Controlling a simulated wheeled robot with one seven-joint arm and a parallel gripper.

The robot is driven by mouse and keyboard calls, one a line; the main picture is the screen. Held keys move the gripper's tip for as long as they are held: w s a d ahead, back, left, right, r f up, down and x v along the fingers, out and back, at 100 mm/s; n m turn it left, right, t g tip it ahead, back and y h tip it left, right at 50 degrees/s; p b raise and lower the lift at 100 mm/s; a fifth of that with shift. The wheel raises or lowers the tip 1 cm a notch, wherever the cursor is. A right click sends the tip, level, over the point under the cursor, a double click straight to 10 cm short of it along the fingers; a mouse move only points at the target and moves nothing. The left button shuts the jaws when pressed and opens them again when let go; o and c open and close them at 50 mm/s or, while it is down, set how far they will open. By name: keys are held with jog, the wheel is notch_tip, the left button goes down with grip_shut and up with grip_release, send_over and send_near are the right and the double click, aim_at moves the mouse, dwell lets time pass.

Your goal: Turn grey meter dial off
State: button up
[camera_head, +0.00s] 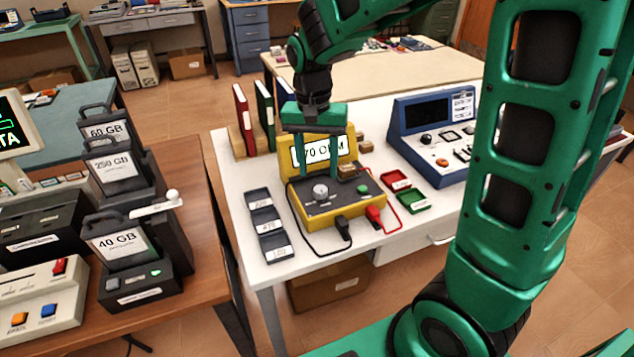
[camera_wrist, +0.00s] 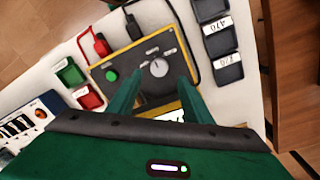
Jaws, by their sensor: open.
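The grey dial (camera_head: 320,190) is a round knob on the dark front panel of the yellow meter (camera_head: 352,212). In the wrist view the dial (camera_wrist: 159,68) has a pale pointer mark and shows just beyond and between my fingertips. My gripper (camera_head: 318,174) is open, with green fingers pointing down in front of the meter's display. In the wrist view my gripper (camera_wrist: 155,74) has a finger on each side of the dial's line, with nothing held. I cannot tell if the fingertips touch the panel. The fingers hide part of the display, which reads "70 OHM".
A green button (camera_head: 362,189) sits right of the dial. Black and red plugs (camera_head: 374,216) with cables are at the meter's front. Dark labelled trays (camera_head: 266,224) lie left, red and green trays (camera_head: 413,201) right. A blue device (camera_head: 432,135) stands further right.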

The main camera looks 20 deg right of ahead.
aim_at(319, 188)
jog(key=shift+s+d+f, duration=0.1)
jog(key=shift+f, duration=1.3)
jog(key=shift+s+d+f, duration=0.1)
jog(key=shift+f, duration=1.25)
jog(key=c, duration=1.1)
jog(key=shift+o, duration=0.2)
jog(key=shift+w, duration=0.1)
jog(key=shift+n, duration=0.4)
jog(key=n, duration=0.3)
jog(key=shift+n, duration=0.3)
jog(key=shift+a+n+t, duration=0.1)
jog(key=shift+n+t, duration=0.2)
jog(key=shift+n, duration=2)
